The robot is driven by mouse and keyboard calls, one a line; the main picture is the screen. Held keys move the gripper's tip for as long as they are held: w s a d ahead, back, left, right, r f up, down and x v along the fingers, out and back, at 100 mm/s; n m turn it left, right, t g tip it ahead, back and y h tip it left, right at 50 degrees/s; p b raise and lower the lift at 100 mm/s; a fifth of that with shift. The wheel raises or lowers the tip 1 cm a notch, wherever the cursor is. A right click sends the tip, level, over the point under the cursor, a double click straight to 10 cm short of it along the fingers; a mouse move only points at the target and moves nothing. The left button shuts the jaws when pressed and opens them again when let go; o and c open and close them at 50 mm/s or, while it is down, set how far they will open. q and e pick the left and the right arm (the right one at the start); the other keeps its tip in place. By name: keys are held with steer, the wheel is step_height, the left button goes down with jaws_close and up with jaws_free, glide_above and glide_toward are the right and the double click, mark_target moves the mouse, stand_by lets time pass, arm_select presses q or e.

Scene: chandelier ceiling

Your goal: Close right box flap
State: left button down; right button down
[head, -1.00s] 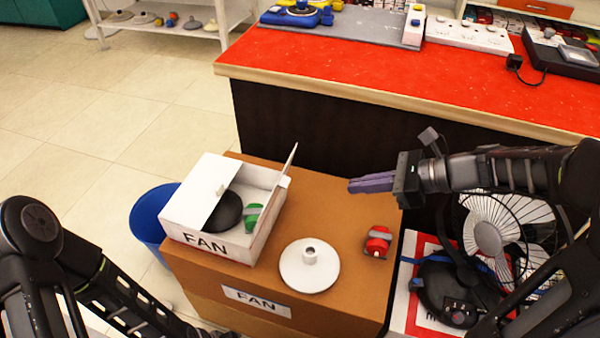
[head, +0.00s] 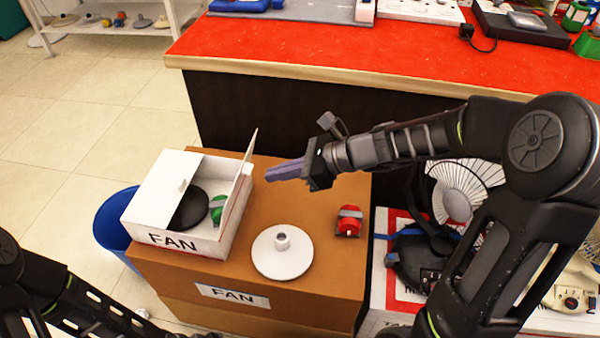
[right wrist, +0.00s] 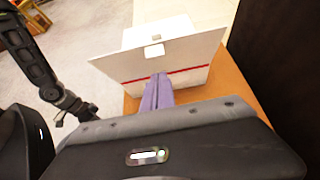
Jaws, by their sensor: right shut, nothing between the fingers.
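The white box (head: 172,240), marked FAN, stands on a large brown carton. Its left flap (head: 158,190) lies folded inward over part of the opening. Its right flap (head: 243,170) stands up, tilted slightly outward. A dark disc (head: 191,208) and a green part (head: 217,208) show inside. My right gripper (head: 270,174) is shut and empty, its purple fingers just right of the right flap, apparently apart from it. In the right wrist view the fingers (right wrist: 160,78) point at the box side below the raised flap (right wrist: 160,53). My left arm shows at lower left, its gripper out of view.
The brown carton (head: 310,300) carries a white round base (head: 283,255) and a red part (head: 349,221) right of the box. A blue bin (head: 112,222) stands left. A red-topped counter (head: 330,65) rises behind. A fan (head: 455,190) is at right.

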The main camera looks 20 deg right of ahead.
steer(key=shift+w+a+r, duration=0.25)
steer(key=shift+w+a, duration=0.05)
steer(key=shift+a, duration=0.25)
steer(key=shift+w+a+r, duration=0.2)
steer(key=shift+w+a, duration=0.1)
steer(key=shift+a, duration=0.2)
